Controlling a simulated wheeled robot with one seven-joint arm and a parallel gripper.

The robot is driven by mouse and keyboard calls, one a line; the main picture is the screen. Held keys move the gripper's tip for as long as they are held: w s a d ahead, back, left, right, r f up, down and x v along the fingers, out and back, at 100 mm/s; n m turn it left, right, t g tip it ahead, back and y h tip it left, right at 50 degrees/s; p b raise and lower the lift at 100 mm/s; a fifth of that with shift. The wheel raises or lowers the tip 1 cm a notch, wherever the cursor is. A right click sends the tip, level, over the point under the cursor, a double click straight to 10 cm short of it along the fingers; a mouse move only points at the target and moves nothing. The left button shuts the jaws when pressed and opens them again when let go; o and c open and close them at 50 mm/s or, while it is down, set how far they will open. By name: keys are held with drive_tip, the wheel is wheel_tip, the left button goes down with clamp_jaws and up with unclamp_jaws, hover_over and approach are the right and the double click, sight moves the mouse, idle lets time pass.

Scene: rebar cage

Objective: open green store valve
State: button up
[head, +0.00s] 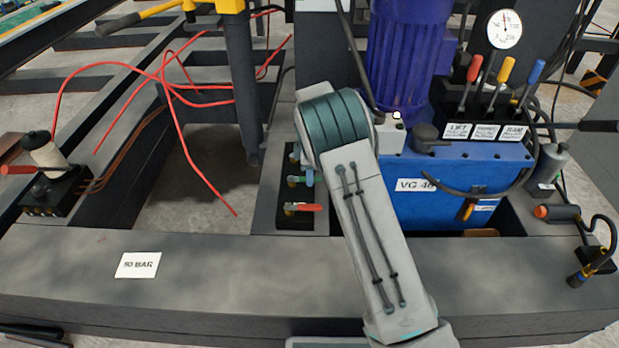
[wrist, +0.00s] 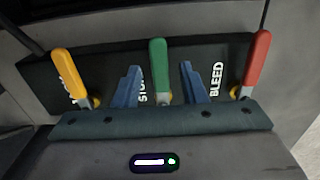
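The green store valve handle (wrist: 159,68) stands upright in the middle of the wrist view, between a yellow handle (wrist: 69,76) and a red handle (wrist: 256,62). A partly hidden label beside it starts with "STO". My gripper (wrist: 160,85) is open, with one blue finger on each side of the green handle and a visible gap on both sides. It holds nothing.
A "BLEED" label (wrist: 216,80) lies between the green and red handles. A blue tank (head: 450,185) with several coloured levers and a gauge (head: 504,29) stands right of my arm. Red hoses (head: 180,95) loop at the left. A dark beam (head: 180,270) crosses the front.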

drive_tip(key=shift+f, duration=0.3)
clamp_jaws()
